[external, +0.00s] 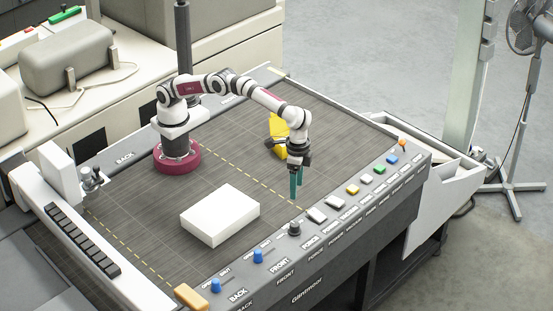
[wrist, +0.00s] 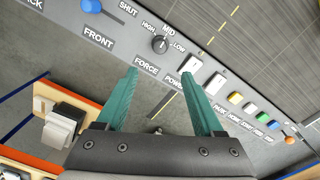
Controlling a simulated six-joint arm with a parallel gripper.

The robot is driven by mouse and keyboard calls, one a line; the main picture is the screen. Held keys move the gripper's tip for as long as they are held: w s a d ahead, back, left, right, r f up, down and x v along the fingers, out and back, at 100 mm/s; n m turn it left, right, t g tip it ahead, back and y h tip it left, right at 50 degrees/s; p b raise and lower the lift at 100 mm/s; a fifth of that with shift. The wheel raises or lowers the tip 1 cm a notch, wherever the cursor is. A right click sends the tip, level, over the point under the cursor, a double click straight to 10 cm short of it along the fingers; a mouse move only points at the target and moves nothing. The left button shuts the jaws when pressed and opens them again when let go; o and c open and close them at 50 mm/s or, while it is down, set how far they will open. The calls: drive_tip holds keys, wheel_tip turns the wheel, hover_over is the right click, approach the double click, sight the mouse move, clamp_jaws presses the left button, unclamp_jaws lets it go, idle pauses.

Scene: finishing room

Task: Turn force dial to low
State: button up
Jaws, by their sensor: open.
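The force dial (wrist: 159,44) is a small black knob on the grey control panel, with HIGH, MID and LOW printed around it and FORCE below it. Its pointer seems to face about MID, but it is too small to be sure. The dial also shows in the external view (external: 294,229) near the panel's front edge. My gripper (external: 295,196) points down above the panel, just behind and above the dial, not touching it. In the wrist view my gripper (wrist: 160,65) shows two teal fingers spread apart with nothing between them, and the dial lies beyond the fingertips.
Blue knobs (external: 258,256) stand left of the dial. White push buttons (external: 317,215) and coloured ones (external: 353,190) run to its right. A white block (external: 220,214) lies on the dark bed. A yellow object (external: 279,130) is partly hidden behind my arm.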

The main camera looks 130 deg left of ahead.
sight(295, 223)
wheel_tip(295, 223, down, 15)
drive_tip(key=shift+d, duration=0.15)
clamp_jaws()
